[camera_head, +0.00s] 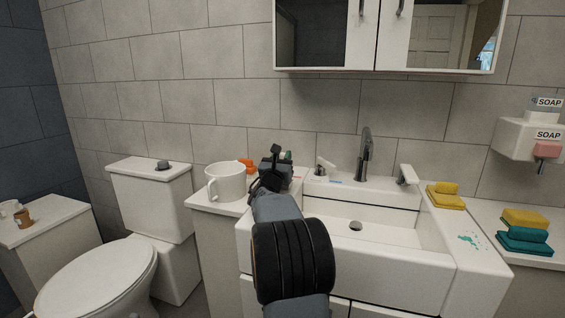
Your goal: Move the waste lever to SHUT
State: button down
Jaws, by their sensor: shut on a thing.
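The white sink (440,262) has a dark tap (365,155) at its back. A small pale lever (325,168) stands left of the tap, with a red and a blue mark near its base. A white tilted paddle lever (407,175) stands right of the tap. I cannot read which is the waste lever, and no SHUT label is legible. My gripper (272,165) is at the sink's back left corner, left of both levers and seemingly apart from them. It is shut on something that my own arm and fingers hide. The dark drain (355,226) shows in the basin.
A white mug (226,182) stands close left of my gripper, with an orange thing (247,166) behind it. Yellow sponges (446,196) lie on the sink's right ledge. The toilet (100,280) is at left, a soap dispenser (522,138) at right. The basin is empty.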

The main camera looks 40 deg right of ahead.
jog(key=c, duration=0.8)
grip_release()
jog(key=shift+c, duration=0.2)
jog(key=s+a+p, duration=0.1)
jog(key=s+a, duration=0.5)
jog(key=a, duration=0.5)
jog(key=shift+a+f+p, duration=0.2)
jog(key=shift+a+p, duration=0.15)
jog(key=shift+p, duration=0.05)
